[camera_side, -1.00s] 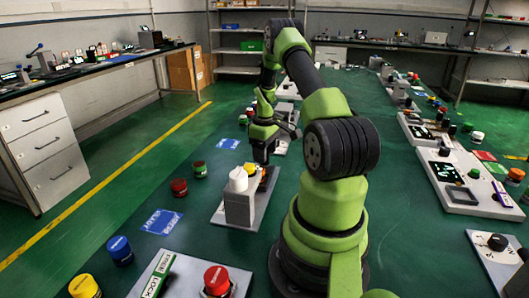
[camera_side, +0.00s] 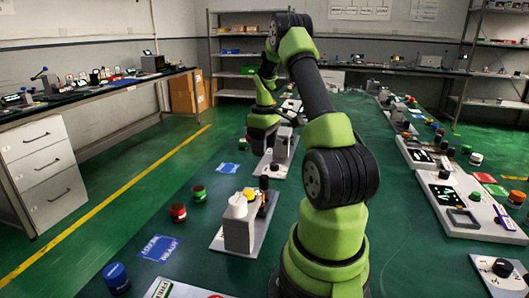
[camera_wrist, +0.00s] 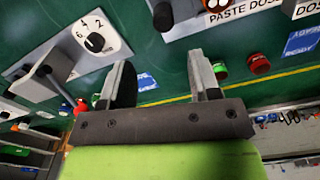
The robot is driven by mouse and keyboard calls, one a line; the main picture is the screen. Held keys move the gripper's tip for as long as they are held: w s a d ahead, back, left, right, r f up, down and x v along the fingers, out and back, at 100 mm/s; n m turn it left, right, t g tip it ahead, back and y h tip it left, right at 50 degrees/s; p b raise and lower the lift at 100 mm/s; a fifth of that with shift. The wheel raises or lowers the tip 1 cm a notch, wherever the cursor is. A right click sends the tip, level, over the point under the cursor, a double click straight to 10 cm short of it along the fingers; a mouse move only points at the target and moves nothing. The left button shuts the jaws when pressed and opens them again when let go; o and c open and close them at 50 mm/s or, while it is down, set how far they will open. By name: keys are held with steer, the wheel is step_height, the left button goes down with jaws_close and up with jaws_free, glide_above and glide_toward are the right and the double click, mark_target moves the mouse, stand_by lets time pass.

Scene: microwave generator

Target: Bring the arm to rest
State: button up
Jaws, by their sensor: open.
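My gripper (camera_side: 262,136) hangs at the end of my arm over the far part of the green bench, behind the grey device with a white cap. In the wrist view its two fingers (camera_wrist: 165,84) stand wide apart with nothing between them. In the side view the fingertips are partly hidden and small.
A panel with a black knob (camera_wrist: 95,42) is in the wrist view. Several panels line the bench's right side.

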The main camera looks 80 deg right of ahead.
stand_by(0.3)
steer(key=w+a+r+t+h, duration=0.1)
steer(key=w+a+r+t, duration=0.15)
steer(key=a+r, duration=0.55)
steer(key=w+a+r+t, duration=0.1)
steer(key=w+a+r, duration=0.4)
steer(key=a, duration=0.5)
steer(key=s+a+r+t+y, duration=0.1)
steer(key=s+a+r+t, duration=0.1)
steer(key=s+a, duration=0.3)
steer(key=s+a+r+m+t+y, duration=0.1)
steer(key=s+a, duration=0.5)
steer(key=a, duration=0.6)
steer(key=shift+r+t+y, duration=0.35)
steer(key=shift+r+y, duration=0.15)
